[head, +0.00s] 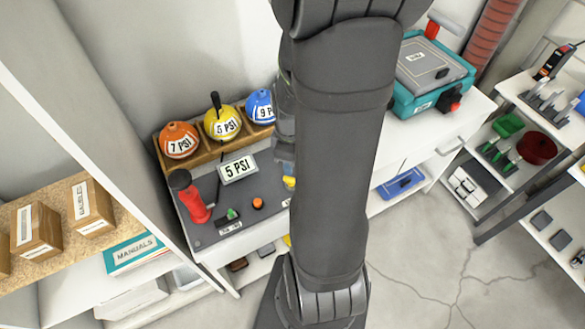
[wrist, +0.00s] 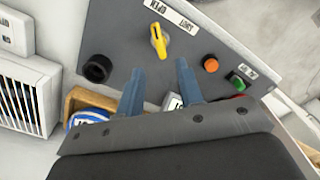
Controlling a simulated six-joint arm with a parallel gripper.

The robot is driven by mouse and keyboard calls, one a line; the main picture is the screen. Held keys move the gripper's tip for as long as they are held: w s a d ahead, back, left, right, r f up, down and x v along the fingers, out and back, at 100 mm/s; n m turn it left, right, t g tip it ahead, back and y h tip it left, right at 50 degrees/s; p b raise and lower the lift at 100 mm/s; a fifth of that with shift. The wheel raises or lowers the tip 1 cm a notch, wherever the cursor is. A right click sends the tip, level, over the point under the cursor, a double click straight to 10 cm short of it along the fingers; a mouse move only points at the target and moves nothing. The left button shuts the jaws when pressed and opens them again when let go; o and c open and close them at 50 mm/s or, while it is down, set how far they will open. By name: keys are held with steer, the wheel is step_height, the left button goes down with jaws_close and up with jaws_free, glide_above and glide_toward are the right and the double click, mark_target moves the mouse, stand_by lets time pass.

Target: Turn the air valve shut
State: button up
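The air valve's yellow handle (wrist: 159,41) is on the grey panel in the wrist view. It lies nearly lengthwise in the picture, below a white strip with upside-down lettering that seems to read OPEN and SHUT (wrist: 172,14). My gripper (wrist: 159,72) is open, with its two blue-grey fingers apart and nothing between them. The fingertips are short of the handle in the picture, one to each side of its line; I see no contact.
The panel also bears a black round fitting (wrist: 97,68), an orange button (wrist: 210,64) and a green switch (wrist: 238,82). A teal case (head: 432,75) is to the right.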

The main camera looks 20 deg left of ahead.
steer(key=shift+f, duration=3.75)
jaws_close()
